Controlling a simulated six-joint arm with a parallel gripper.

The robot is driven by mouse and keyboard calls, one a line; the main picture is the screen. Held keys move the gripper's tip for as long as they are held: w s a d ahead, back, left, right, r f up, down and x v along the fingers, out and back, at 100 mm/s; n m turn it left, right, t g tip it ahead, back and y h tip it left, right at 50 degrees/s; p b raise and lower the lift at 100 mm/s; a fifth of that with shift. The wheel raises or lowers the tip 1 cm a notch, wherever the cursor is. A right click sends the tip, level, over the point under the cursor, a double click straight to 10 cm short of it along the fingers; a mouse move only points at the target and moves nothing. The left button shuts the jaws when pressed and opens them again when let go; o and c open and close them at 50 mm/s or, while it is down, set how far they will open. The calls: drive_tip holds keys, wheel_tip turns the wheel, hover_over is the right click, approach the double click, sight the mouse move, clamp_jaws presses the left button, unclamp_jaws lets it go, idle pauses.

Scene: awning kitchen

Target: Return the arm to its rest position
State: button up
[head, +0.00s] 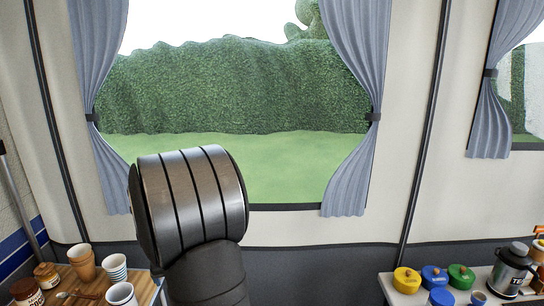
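In the head view a thick cylindrical link of my arm (195,205) with dark metal bands stands in the lower middle, in front of the window. A darker grey part of my arm continues below it to the bottom edge. My gripper is not visible, so I cannot tell its state or whether it holds anything.
At lower right a light counter holds lidded pots (407,279) and a metal canister (511,268). Curtains (357,90) flank the window.

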drive_tip(key=w+d+m+h, duration=0.1)
drive_tip(key=w+d+m, duration=0.2)
drive_tip(key=d, duration=1.1)
drive_tip(key=w+d+m+h, duration=0.1)
drive_tip(key=w+d+m, duration=0.2)
drive_tip(key=d, duration=1.1)
drive_tip(key=shift+w+d+f+m+h, duration=0.3)
drive_tip(key=shift+w+d+f, duration=0.1)
drive_tip(key=shift+w, duration=0.45)
